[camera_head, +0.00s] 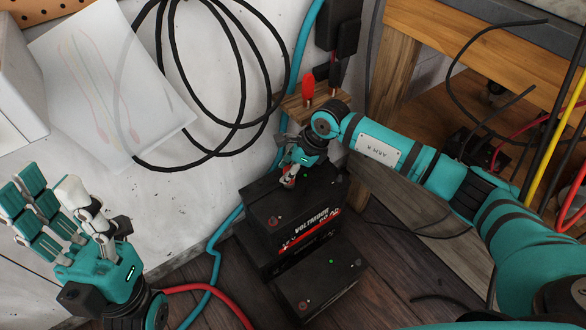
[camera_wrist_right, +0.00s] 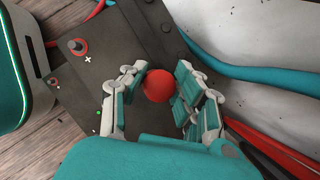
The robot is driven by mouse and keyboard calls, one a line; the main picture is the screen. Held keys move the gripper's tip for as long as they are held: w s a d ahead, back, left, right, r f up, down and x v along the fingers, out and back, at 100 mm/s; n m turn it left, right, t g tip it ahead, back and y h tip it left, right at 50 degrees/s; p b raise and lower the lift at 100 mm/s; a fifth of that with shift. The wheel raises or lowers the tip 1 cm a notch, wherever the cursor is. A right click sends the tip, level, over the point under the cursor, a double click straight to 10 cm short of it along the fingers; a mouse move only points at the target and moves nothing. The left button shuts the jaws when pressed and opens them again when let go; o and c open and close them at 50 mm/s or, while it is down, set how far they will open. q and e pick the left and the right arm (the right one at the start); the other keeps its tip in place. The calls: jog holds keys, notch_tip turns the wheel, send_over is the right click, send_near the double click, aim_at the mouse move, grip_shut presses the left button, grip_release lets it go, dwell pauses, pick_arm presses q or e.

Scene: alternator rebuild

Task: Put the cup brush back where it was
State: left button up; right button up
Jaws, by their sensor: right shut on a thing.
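My right gripper (camera_head: 292,165) is low over the top battery (camera_head: 262,200) of a stack, near its far end. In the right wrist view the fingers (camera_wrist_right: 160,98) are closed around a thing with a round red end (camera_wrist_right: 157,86). I take it for the cup brush; its lower part is hidden, and I cannot tell whether it touches the battery. A wooden block (camera_head: 291,104) beyond the battery carries a red upright piece (camera_head: 308,90) and a small copper-coloured peg (camera_head: 333,90). My left gripper (camera_head: 62,205) is open and empty at the lower left.
Another black battery (camera_head: 320,290) stands in front of the stack. Teal hose (camera_head: 212,265) and red cable (camera_head: 215,290) run along the floor. Coiled black cable (camera_head: 240,70) hangs on the wall. A wooden bench (camera_head: 480,50) with loose wires stands at the right.

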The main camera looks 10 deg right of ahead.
jog(key=shift+a+r, duration=0.1)
jog(key=shift+f, duration=0.2)
jog(key=o, duration=1)
jog(key=shift+r, duration=0.1)
